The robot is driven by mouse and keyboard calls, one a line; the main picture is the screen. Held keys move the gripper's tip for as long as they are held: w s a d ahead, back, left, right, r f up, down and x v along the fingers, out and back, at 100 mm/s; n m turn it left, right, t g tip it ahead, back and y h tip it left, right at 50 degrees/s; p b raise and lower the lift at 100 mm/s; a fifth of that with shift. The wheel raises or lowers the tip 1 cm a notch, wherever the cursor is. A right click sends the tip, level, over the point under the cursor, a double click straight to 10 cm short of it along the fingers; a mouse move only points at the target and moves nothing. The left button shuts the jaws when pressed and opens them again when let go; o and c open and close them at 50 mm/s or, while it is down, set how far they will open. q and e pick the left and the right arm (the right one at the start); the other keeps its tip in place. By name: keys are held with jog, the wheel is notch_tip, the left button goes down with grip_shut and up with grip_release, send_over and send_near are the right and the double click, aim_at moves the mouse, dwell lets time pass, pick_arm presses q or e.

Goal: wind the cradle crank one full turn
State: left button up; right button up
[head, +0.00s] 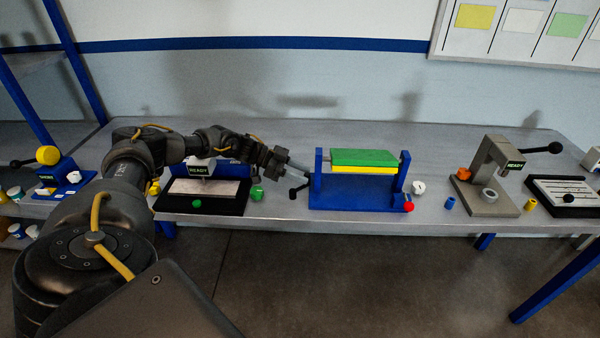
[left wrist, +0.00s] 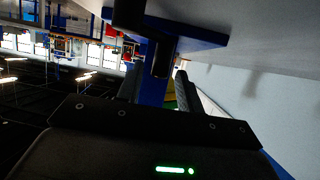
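The cradle (head: 355,192) is a blue frame on the bench holding a green block (head: 364,157) with a yellow layer under it. Its black crank (head: 299,190) sticks out on the cradle's left side, with the handle low and to the left. My left gripper (head: 297,166) is at the cradle's left, just above the crank. In the left wrist view its two fingers (left wrist: 157,90) stand apart, with the black crank (left wrist: 160,58) ahead of the gap and the blue frame (left wrist: 190,32) behind it. I cannot tell whether a finger touches the crank. My right gripper is out of view.
A black-based station (head: 180,200) with a READY sign and a green knob (head: 257,193) stand left of the cradle. A red knob (head: 408,206) and a white knob (head: 418,187) are at its right. A grey press (head: 490,180) stands further right.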

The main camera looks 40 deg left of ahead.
pick_arm(q)
grip_shut()
jog(key=shift+w+d+f+m+g+b, duration=0.1)
jog(key=shift+d+f+m+g+b, duration=0.05)
jog(key=shift+m+g+b, duration=0.3)
jog(key=shift+d+m+g+h, duration=0.15)
jog(key=shift+m+g+h, duration=0.1)
jog(key=shift+g+h, duration=0.1)
jog(key=shift+o, duration=0.9)
grip_release()
jog(key=shift+r, duration=0.2)
